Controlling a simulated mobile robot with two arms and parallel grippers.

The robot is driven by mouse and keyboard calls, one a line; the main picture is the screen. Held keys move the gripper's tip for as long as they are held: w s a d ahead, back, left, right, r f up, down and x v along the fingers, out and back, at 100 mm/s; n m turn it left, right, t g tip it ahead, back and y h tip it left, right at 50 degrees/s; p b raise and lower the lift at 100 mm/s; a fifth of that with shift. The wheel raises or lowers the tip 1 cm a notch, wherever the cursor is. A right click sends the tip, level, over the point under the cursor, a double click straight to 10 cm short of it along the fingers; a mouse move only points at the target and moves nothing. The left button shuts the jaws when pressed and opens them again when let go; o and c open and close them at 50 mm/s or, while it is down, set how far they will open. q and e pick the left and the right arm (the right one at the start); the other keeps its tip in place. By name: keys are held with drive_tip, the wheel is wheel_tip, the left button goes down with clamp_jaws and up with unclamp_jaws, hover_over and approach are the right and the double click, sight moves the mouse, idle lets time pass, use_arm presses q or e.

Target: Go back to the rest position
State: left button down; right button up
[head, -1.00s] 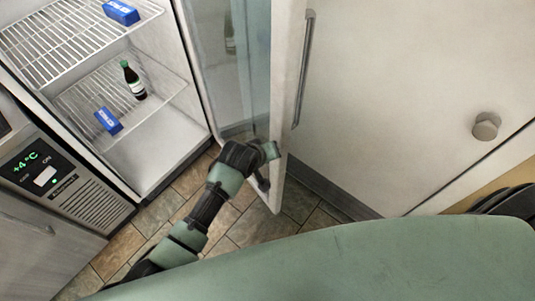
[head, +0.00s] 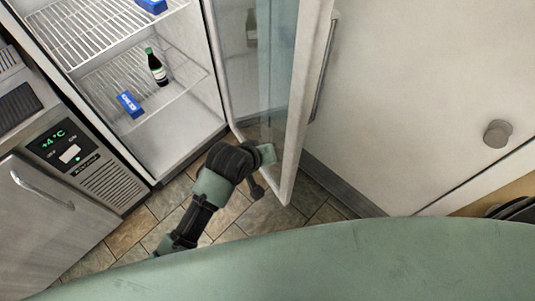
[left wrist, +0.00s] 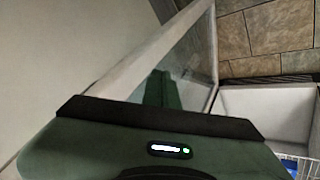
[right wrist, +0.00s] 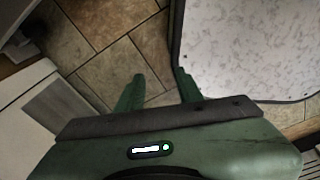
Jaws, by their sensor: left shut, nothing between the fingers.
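My left gripper (head: 266,156) is in front of the lower end of the open glass fridge door (head: 296,130) in the head view. In the left wrist view its fingers (left wrist: 160,88) are together with nothing between them, and the door's pale frame and glass lie just beyond. I cannot tell whether it touches the door. My right gripper (right wrist: 158,88) shows only in the right wrist view. Its fingers are apart and empty, above floor tiles, with a pale speckled panel (right wrist: 245,50) close on the right.
The open fridge holds a dark bottle (head: 156,70) and a blue box (head: 130,104) on its lower wire rack, and another blue box (head: 152,5) above. A white cabinet with a round knob (head: 497,133) stands right. A green surface (head: 330,260) fills the bottom. Tiled floor (head: 130,232) shows between.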

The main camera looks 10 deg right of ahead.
use_arm(q)
drive_tip(key=s+a+f+y, duration=0.1)
drive_tip(key=s+a+f, duration=0.2)
drive_tip(key=a+f, duration=0.35)
drive_tip(key=s+a+f+g+y, duration=0.1)
drive_tip(key=s+a+f, duration=0.25)
drive_tip(key=f, duration=0.65)
drive_tip(key=s+a+f+y, duration=0.1)
drive_tip(key=s+a+f, duration=0.1)
drive_tip(key=a+f, duration=0.5)
drive_tip(key=s+a+f+g, duration=0.1)
drive_tip(key=s+a+f, duration=0.4)
drive_tip(key=s, duration=0.4)
drive_tip(key=s+a+f+m+g+y, duration=0.1)
drive_tip(key=s+a+f, duration=0.4)
drive_tip(key=s, duration=0.5)
drive_tip(key=s+a+f+m+g+y, duration=0.1)
drive_tip(key=s+a+f, duration=0.4)
drive_tip(key=s, duration=0.4)
drive_tip(key=shift+s+a+f, duration=0.15)
drive_tip(key=shift+a+f, duration=0.2)
drive_tip(key=shift+f, duration=0.4)
